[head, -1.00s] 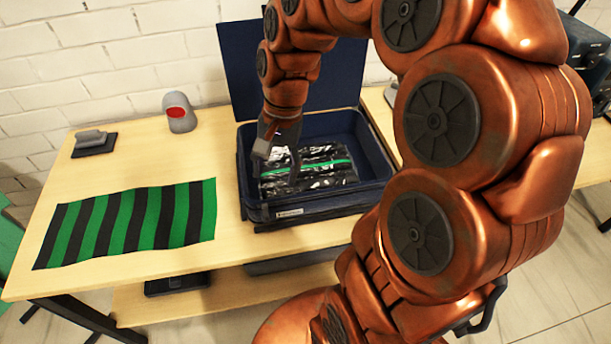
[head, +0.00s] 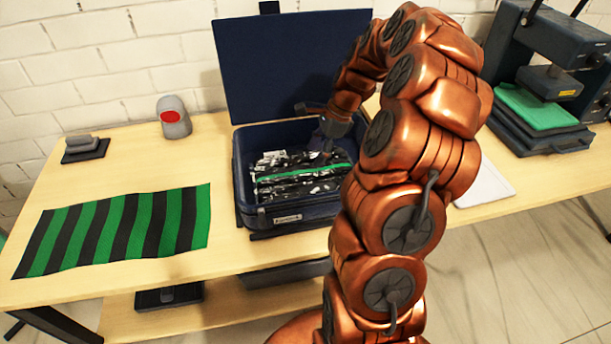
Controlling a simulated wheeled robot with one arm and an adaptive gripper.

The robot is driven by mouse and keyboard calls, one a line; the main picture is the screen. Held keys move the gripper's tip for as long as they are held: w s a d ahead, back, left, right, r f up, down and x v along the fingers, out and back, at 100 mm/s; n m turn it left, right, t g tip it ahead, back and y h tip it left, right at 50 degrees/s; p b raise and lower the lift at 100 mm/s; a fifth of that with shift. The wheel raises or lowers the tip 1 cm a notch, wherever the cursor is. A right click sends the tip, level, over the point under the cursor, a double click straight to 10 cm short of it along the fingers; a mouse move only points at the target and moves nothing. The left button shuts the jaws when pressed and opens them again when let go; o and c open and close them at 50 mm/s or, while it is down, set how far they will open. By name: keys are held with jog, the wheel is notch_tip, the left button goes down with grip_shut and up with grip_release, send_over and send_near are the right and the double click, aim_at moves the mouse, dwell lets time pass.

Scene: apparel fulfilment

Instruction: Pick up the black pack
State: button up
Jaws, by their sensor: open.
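The black pack (head: 285,187), shiny with pale patches and a green stripe along it, lies flat inside the open dark blue case (head: 290,216). My gripper (head: 322,137) is over the back right part of the case, beside the far edge of the pack. It is open and empty. Its fingertips are small and partly hidden by my arm, so I cannot tell whether they touch the pack. My arm also hides the right end of the pack and the right wall of the case.
A green and black striped cloth (head: 115,231) lies on the table (head: 225,240) to the left. A grey device with a red face (head: 173,117) and a small grey block on a black base (head: 84,148) stand behind it. A press with a green pad (head: 540,108) stands at the right.

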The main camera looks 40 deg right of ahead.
aim_at(306, 169)
jog(key=shift+p+x, duration=1.1)
jog(key=shift+x, duration=2.05)
jog(key=shift+w+a, duration=0.1)
jog(key=shift+a, duration=0.05)
jog(key=c, duration=1)
jog(key=shift+r, duration=0.2)
